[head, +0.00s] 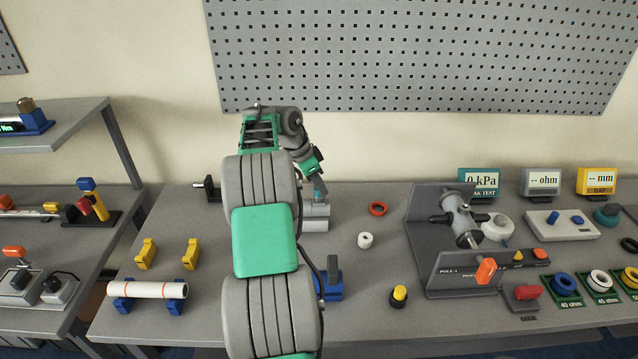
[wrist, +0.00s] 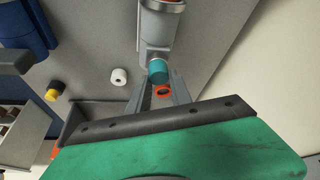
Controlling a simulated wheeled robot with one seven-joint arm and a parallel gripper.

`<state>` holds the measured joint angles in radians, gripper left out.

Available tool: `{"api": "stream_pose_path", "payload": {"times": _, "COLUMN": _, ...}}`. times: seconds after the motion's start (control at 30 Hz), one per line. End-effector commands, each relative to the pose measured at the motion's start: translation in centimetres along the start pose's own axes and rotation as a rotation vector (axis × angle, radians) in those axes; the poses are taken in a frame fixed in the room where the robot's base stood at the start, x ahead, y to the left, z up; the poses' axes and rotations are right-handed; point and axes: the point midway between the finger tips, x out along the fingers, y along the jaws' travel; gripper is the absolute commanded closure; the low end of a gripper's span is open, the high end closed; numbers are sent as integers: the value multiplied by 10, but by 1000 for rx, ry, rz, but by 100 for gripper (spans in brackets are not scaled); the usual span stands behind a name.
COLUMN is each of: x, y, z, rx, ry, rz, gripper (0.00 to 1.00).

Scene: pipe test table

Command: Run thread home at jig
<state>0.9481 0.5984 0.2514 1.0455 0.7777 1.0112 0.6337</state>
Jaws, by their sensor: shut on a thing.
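My gripper (wrist: 158,78) is shut on a short teal cylindrical piece (wrist: 158,70) at its fingertips. The teal piece lines up with the end of a grey cylindrical body (wrist: 157,30) and seems to meet it; any thread between them is hidden. In the head view my gripper (head: 318,186) is above a grey block-like fixture (head: 316,218), probably the jig, partly hidden behind my arm. I cannot tell how deep the teal piece is seated.
A red-orange ring (head: 378,209) and a white ring (head: 365,240) lie right of the fixture. A yellow-topped black piece (head: 399,295) stands nearer. A grey leak test stand (head: 445,272) is further right. A white pipe (head: 148,290) rests on blue supports at left, near yellow clips (head: 147,254).

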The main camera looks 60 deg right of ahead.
Motion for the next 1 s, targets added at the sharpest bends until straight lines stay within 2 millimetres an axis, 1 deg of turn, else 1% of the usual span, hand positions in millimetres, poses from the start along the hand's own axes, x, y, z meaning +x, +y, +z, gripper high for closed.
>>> {"api": "stream_pose_path", "payload": {"times": 0.13, "x": -5, "y": 0, "z": -1, "rx": 69, "ry": -2, "rz": 34, "gripper": 100}}
{"api": "stream_pose_path", "payload": {"times": 0.33, "x": -6, "y": 0, "z": -1, "rx": 190, "ry": -1, "rz": 84, "gripper": 100}}
{"api": "stream_pose_path", "payload": {"times": 0.53, "x": -5, "y": 0, "z": -1, "rx": 296, "ry": 0, "rz": 127, "gripper": 100}}
{"api": "stream_pose_path", "payload": {"times": 0.6, "x": 0, "y": -1, "z": 1, "rx": 345, "ry": 2, "rz": 148, "gripper": 100}}
{"api": "stream_pose_path", "payload": {"times": 0.7, "x": 0, "y": 0, "z": 1, "rx": 397, "ry": 1, "rz": 167, "gripper": 100}}
{"api": "stream_pose_path", "payload": {"times": 0.93, "x": 0, "y": 0, "z": 1, "rx": 408, "ry": 0, "rz": 170, "gripper": 100}}
{"api": "stream_pose_path", "payload": {"times": 0.97, "x": 0, "y": 0, "z": 1, "rx": 408, "ry": 0, "rz": 170, "gripper": 73}}
{"api": "stream_pose_path", "payload": {"times": 1.0, "x": 0, "y": 0, "z": 1, "rx": 408, "ry": 0, "rz": 170, "gripper": 70}}
